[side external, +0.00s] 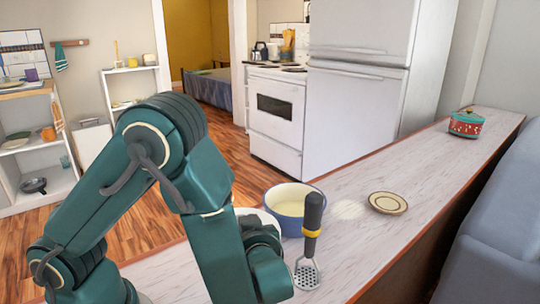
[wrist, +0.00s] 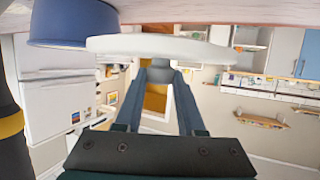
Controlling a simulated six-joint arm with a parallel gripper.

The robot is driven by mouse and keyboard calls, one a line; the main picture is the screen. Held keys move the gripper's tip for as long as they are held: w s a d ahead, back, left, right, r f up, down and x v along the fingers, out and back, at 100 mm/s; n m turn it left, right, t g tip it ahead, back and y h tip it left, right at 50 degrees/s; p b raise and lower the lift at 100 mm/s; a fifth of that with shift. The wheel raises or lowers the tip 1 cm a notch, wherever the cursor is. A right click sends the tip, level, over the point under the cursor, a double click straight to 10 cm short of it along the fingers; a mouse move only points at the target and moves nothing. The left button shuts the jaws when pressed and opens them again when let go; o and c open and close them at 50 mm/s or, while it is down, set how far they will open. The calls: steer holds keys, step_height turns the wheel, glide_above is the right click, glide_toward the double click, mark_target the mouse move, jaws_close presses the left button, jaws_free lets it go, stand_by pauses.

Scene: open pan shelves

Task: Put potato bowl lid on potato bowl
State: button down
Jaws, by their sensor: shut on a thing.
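The potato bowl (side external: 290,208) is blue with a cream inside and stands uncovered on the counter, upright. In the wrist view, which is upside down, its blue outside (wrist: 72,24) is at the top left. The potato bowl lid is a flat whitish disc (wrist: 205,52) across the top of the wrist view. My gripper (wrist: 160,72) is shut on it, apparently by its knob. In the side view the lid (side external: 272,218) is partly hidden behind my gripper (side external: 262,222), just left of the bowl. Whether the lid touches the bowl or counter cannot be told.
A potato masher (side external: 311,234) with a dark handle stands upright right in front of the bowl, close to my gripper. A cream saucer (side external: 388,203) lies right of the bowl. A red pot (side external: 466,123) is at the counter's far end. The counter (side external: 400,165) between is clear.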

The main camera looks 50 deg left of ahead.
steer(key=shift+f, duration=3.1)
steer(key=shift+f, duration=0.1)
steer(key=c, duration=0.5)
jaws_free()
steer(key=shift+d+r, duration=0.25)
steer(key=shift+d, duration=0.05)
steer(key=v, duration=0.7)
steer(key=shift+s, duration=0.1)
